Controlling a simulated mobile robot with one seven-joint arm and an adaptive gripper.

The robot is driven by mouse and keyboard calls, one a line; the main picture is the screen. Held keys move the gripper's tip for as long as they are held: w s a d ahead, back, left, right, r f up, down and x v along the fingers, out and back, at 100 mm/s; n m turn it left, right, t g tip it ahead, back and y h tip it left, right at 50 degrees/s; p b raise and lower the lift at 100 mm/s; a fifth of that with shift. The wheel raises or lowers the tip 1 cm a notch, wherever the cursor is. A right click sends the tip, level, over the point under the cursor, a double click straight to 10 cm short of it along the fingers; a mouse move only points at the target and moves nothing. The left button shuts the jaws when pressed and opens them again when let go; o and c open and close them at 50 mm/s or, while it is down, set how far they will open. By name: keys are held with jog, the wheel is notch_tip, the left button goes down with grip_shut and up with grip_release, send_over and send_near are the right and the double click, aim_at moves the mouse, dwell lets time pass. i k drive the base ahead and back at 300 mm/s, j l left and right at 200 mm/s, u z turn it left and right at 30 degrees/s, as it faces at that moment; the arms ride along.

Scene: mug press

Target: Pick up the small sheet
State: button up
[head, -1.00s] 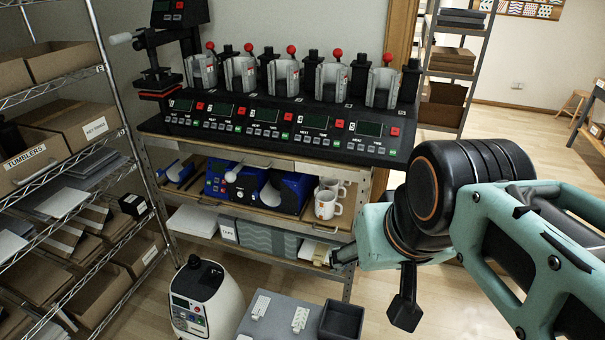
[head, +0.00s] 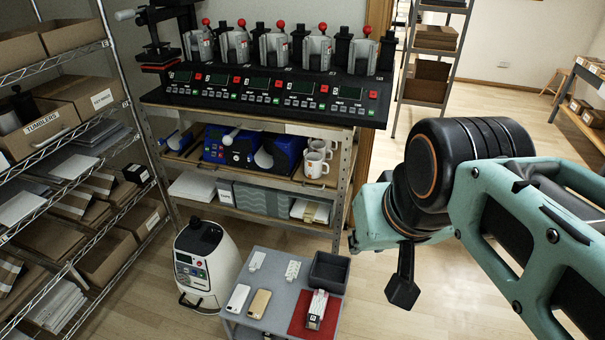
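I cannot tell for certain which item is the small sheet. On the grey cart (head: 278,279) at the bottom of the head view, two small pale flat pieces, one plain (head: 257,261) and one patterned (head: 292,270), lie near the back edge. A white-and-dark printed item (head: 317,309) lies on a red mat (head: 302,318) at the cart's right. My gripper (head: 353,241) is mostly hidden at the far end of my teal arm, above and to the right of the cart and apart from it. Its fingers cannot be made out.
A dark grey bin (head: 329,271) and two phone-like items, white (head: 238,298) and gold (head: 259,303), are also on the cart. A white rounded machine (head: 200,262) stands left of it. The press bench (head: 262,100) is behind, a wire rack left.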

aim_at(319, 301)
jog(key=k+z, duration=0.1)
jog(key=z, duration=1)
jog(key=j+z, duration=0.1)
jog(key=z, duration=1.05)
jog(key=k+j, duration=0.15)
jog(key=j, duration=0.2)
jog(key=k+j, duration=0.1)
jog(key=j, duration=0.3)
jog(key=k+j, duration=0.15)
jog(key=j, duration=0.2)
jog(key=k+j, duration=0.1)
jog(key=j, duration=0.3)
jog(key=z, duration=0.05)
